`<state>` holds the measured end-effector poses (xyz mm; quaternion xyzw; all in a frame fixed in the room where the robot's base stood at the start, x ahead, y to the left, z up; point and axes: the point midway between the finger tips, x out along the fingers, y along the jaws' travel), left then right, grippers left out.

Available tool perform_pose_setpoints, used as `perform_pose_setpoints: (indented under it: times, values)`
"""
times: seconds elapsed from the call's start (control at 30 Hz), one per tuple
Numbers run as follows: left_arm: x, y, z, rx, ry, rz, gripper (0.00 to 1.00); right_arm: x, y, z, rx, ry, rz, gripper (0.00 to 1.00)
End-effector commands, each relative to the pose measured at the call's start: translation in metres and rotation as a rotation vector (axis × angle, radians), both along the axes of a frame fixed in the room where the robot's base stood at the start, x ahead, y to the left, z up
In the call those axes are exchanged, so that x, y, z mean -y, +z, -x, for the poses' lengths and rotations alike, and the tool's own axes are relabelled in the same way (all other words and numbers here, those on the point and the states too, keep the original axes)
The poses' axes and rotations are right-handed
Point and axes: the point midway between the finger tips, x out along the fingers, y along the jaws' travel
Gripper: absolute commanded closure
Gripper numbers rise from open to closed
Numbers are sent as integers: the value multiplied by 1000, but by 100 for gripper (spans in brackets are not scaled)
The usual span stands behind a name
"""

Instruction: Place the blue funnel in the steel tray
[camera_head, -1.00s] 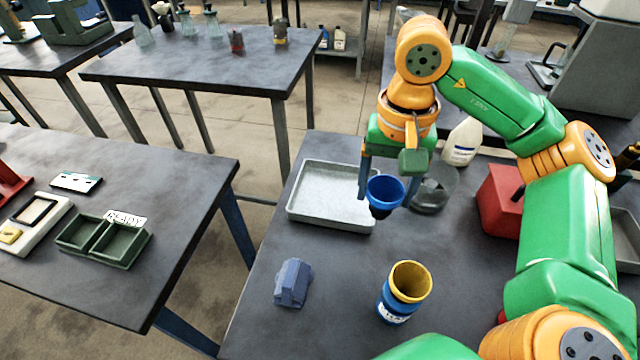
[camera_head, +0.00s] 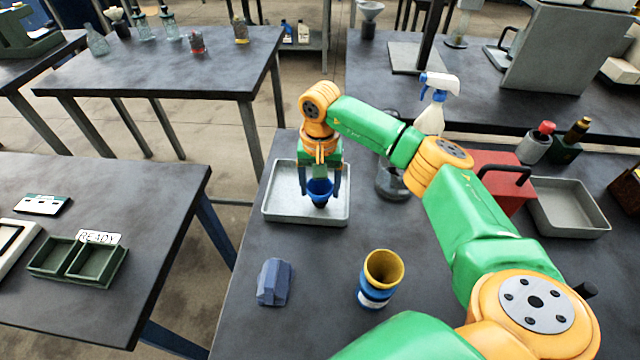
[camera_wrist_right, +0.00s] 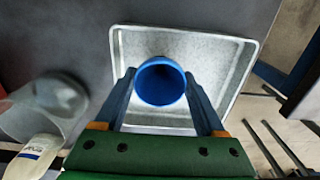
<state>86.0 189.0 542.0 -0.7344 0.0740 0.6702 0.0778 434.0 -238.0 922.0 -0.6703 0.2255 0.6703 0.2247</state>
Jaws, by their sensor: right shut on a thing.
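The blue funnel (camera_head: 319,188) is held upright between the fingers of my right gripper (camera_head: 320,186), over the steel tray. In the right wrist view the funnel's round mouth (camera_wrist_right: 160,82) sits between the two blue fingers (camera_wrist_right: 160,100), with the tray's floor behind it. The steel tray (camera_head: 278,205) is a shallow grey rectangle near the table's left edge; its rim (camera_wrist_right: 250,60) also shows in the right wrist view. I cannot tell whether the funnel's dark lower end touches the tray floor. My left gripper is not in view.
A glass beaker (camera_head: 391,183) stands just right of the tray. A yellow-mouthed blue container (camera_head: 380,280) and a blue-grey block (camera_head: 274,282) stand nearer the front. A spray bottle (camera_head: 432,115), a red box (camera_head: 495,170) and another grey tray (camera_head: 568,210) are to the right.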

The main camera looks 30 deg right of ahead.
Motion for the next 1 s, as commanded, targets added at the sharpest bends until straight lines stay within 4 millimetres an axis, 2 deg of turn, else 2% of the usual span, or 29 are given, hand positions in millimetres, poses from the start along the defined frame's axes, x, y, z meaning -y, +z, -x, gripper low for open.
perform_pose_setpoints:
  times: [0.03, 0.07, 0.13, 0.33, 0.4, 0.47, 0.57, 0.8, 0.9, 1.0]
  values:
    - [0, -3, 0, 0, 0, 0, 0, 0, -3, 0, 0, 0, 0, 81]
    - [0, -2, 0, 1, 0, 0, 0, 0, -2, 0, 0, 0, 0, 20]
    - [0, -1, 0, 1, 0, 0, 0, 0, -1, 0, 0, 0, 0, 1]
    - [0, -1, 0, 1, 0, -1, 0, 0, -1, 0, 0, -1, 0, 0]
    - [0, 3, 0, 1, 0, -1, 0, 0, 4, 0, 0, -1, 0, 0]
    - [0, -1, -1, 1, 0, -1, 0, 0, 7, -1, 3, -1, 0, 0]
    - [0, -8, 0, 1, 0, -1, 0, 0, 26, -1, 6, 0, 0, 0]
    - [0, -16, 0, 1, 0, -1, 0, 0, 92, -1, 6, -2, -1, 0]
    - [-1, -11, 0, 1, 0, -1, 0, 0, 113, -1, 3, -1, 1, 0]
    - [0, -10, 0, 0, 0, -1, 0, 0, 122, 0, 1, -1, 0, 0]
